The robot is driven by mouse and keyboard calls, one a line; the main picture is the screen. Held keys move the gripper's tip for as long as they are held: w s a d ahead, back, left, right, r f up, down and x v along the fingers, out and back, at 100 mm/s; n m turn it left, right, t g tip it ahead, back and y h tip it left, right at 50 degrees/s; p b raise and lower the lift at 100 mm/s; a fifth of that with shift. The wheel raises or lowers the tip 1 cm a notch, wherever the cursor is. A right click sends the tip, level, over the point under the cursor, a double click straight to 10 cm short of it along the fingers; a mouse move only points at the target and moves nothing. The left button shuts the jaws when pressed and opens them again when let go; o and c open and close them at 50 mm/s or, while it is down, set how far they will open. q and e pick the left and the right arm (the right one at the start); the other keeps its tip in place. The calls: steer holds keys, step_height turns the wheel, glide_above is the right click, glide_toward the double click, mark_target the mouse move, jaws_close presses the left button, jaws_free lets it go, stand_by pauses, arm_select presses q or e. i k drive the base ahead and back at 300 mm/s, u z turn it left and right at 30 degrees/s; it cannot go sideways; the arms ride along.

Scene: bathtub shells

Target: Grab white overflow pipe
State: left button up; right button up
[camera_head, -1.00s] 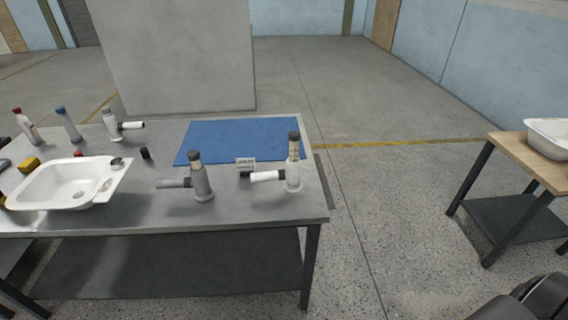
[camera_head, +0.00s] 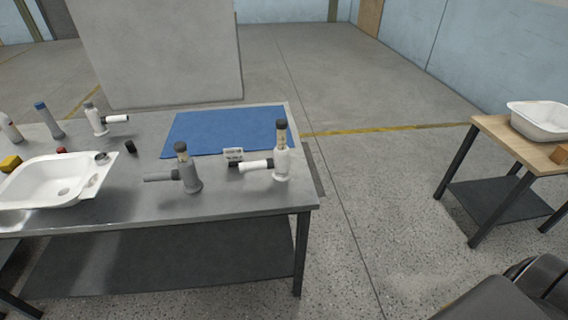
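A white overflow pipe (camera_head: 281,162) with a dark cap and a side branch pointing left stands upright near the right end of the grey table (camera_head: 230,202). A similar grey pipe (camera_head: 189,177) stands to its left. Another white pipe with a side branch (camera_head: 96,120) stands at the back left of the table. Neither of my grippers is in view. Only a dark part of my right arm shows at the bottom right corner, well away from the pipes.
A blue mat (camera_head: 225,132) lies at the back of the table. A white basin (camera_head: 55,181) sits on its left, near several bottles and small items. A wooden-topped table (camera_head: 492,127) with a white basin (camera_head: 541,118) stands at right. Open floor lies between.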

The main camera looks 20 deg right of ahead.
mark_target(280, 162)
steer(key=z, duration=2.35)
steer(key=i, duration=3.9)
steer(key=u, duration=3.6)
